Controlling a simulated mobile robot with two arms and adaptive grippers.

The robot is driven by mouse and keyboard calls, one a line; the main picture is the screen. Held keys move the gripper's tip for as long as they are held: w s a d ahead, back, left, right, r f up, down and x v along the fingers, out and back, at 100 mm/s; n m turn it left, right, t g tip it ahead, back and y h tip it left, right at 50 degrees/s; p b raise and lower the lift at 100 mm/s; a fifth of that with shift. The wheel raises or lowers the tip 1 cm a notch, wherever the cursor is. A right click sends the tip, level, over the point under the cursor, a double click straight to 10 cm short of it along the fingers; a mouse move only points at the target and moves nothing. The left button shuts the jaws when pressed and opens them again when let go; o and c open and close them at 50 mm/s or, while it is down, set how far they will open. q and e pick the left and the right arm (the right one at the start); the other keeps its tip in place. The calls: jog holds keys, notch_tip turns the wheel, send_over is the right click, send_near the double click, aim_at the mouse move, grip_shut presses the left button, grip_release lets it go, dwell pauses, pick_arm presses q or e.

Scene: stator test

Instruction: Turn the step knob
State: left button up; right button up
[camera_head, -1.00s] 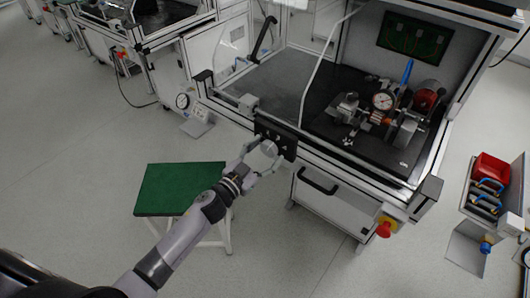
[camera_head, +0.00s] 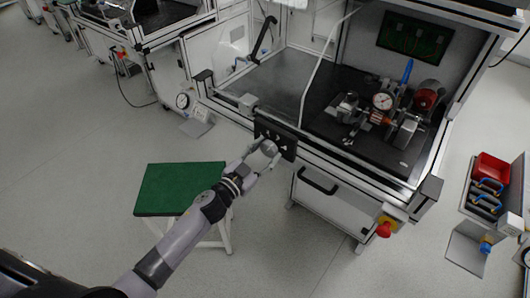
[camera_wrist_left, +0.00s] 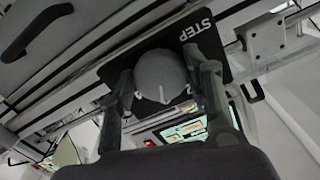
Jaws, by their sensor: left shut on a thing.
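The step knob (camera_wrist_left: 161,76) is a round grey knob on a black panel (camera_wrist_left: 213,38) marked "STEP", on the front edge of the test bench. In the head view the knob (camera_head: 269,147) shows small at the end of my left arm, in front of the black panel (camera_head: 288,139). My left gripper (camera_head: 265,154) is at the knob. In the left wrist view its two dark fingers (camera_wrist_left: 163,88) stand on either side of the knob and are shut on it. A pale pointer mark shows on the knob's face. My right gripper is not in view.
The bench drawer handle (camera_head: 316,181) and a red emergency button (camera_head: 384,229) are to the right of the panel. A stator rig with a dial gauge (camera_head: 382,101) stands on the bench top.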

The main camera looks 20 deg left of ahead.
pick_arm(q)
jog(key=m, duration=0.4)
jog(key=shift+m, duration=0.3)
jog(key=shift+m+b, duration=0.35)
jog(key=shift+m, duration=1.55)
jog(key=shift+a, duration=0.1)
jog(key=o, duration=1.1)
jog(key=shift+o, duration=0.2)
jog(key=v, duration=1.2)
